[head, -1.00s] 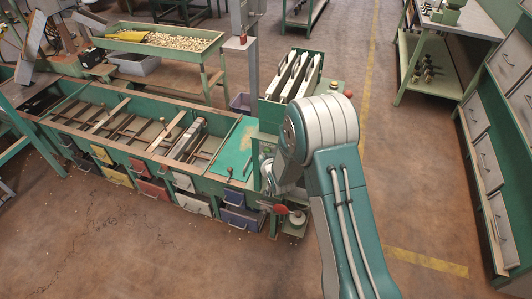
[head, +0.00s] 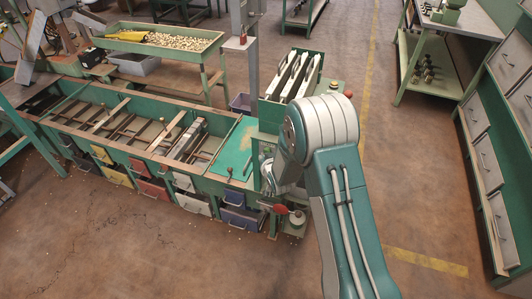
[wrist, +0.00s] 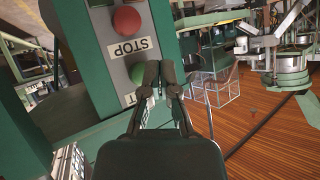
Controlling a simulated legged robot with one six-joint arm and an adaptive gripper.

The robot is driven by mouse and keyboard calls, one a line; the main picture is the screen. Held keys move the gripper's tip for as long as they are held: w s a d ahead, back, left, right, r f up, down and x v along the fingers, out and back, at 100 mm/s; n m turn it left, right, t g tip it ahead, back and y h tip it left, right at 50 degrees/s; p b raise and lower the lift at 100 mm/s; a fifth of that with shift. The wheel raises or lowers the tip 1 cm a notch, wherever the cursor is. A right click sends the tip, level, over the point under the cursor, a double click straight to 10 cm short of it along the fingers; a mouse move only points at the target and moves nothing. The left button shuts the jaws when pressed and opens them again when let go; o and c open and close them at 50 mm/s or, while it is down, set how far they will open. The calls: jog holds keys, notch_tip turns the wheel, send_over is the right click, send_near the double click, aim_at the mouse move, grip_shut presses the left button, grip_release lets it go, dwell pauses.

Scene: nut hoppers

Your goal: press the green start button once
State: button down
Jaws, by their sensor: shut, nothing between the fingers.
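A label (wrist: 131,97) beside the button is partly covered by my fingers. In the head view, I cannot make out the green button or my fingertips.
A larger red button (wrist: 126,20) with an upside-down STOP label (wrist: 130,48) sits on the same panel, above the green one. In the head view, the long green hopper bench (head: 130,150) extends left of my arm. Bare floor (head: 420,190) lies to the right.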

jog(key=shift+w+d+r, duration=0.1)
jog(key=shift+w+d, duration=0.1)
jog(key=shift+w, duration=0.15)
jog(key=shift+w+d, duration=0.15)
jog(key=shift+w, duration=0.3)
dwell(1.2)
jog(key=shift+s, duration=0.1)
jog(key=shift+s+a, duration=0.3)
jog(key=shift+s, duration=0.45)
jog(key=shift+s, duration=0.1)
jog(key=s, duration=0.1)
jog(key=s+a, duration=0.1)
jog(key=s, duration=0.2)
jog(key=shift+s+a, duration=0.25)
jog(key=shift+a, duration=0.1)
jog(key=shift+r, duration=0.1)
dwell(0.4)
